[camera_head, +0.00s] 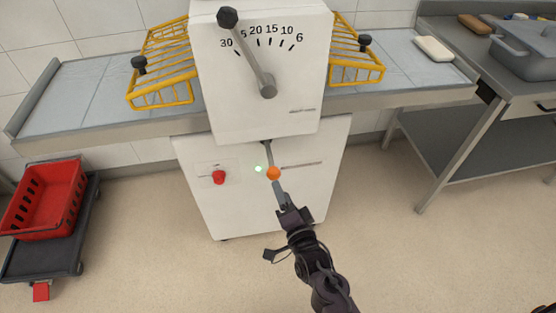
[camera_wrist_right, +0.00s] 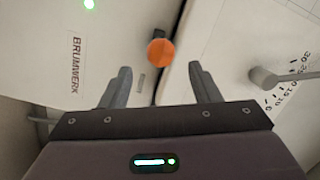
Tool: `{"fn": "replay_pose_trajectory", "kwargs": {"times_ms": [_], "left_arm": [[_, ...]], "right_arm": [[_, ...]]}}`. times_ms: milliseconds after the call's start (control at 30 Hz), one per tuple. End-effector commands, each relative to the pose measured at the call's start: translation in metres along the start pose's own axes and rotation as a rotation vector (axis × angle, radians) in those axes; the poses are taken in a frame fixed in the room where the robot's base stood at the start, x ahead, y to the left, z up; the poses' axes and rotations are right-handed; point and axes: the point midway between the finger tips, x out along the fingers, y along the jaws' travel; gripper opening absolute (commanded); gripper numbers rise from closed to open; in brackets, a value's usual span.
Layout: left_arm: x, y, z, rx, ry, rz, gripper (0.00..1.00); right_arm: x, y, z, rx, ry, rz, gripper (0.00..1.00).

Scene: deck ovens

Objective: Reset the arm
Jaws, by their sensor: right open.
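My right arm comes up from the bottom in the head view. Its gripper (camera_head: 279,187) is open, just below an orange ball knob (camera_head: 273,173) on the front of a white machine (camera_head: 225,160). In the right wrist view the open fingers (camera_wrist_right: 160,70) stand apart, with the orange knob (camera_wrist_right: 160,52) beyond and between their tips. Nothing is held; whether a finger touches the knob I cannot tell. My left gripper is not in view.
The machine has a lever (camera_head: 250,55) over a numbered scale, a red knob (camera_head: 218,177) and a green light (camera_head: 258,169). Yellow wire guards (camera_head: 160,65) flank it. A red crate (camera_head: 45,205) on a cart stands left, a steel table (camera_head: 480,120) right. The floor in front is clear.

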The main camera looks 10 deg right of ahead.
Motion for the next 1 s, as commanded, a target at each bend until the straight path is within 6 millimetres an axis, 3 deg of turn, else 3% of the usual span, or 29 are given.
{"fn": "replay_pose_trajectory", "kwargs": {"times_ms": [167, 267, 367, 467, 600, 667, 800, 1000], "left_arm": [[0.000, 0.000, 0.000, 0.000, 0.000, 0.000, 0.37], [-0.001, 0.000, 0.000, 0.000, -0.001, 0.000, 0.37], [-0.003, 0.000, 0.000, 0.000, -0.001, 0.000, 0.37], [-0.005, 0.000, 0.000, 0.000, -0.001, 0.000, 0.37], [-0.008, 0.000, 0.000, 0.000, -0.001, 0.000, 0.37], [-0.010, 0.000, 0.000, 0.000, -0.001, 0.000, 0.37], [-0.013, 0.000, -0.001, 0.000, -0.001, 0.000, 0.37], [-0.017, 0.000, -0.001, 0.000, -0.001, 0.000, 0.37]], "right_arm": [[0.000, 0.001, 0.001, -0.002, -0.001, 0.003, 0.56], [-0.003, 0.016, 0.007, -0.032, -0.022, 0.037, 0.56], [-0.015, 0.055, 0.024, -0.114, -0.081, 0.124, 0.56], [-0.040, 0.116, 0.048, -0.244, -0.183, 0.254, 0.56], [-0.095, 0.205, 0.076, -0.442, -0.369, 0.440, 0.56], [-0.125, 0.240, 0.085, -0.522, -0.457, 0.512, 0.56], [-0.204, 0.311, 0.098, -0.692, -0.684, 0.659, 0.56], [-0.327, 0.381, 0.099, -0.874, -1.024, 0.808, 0.56]]}}
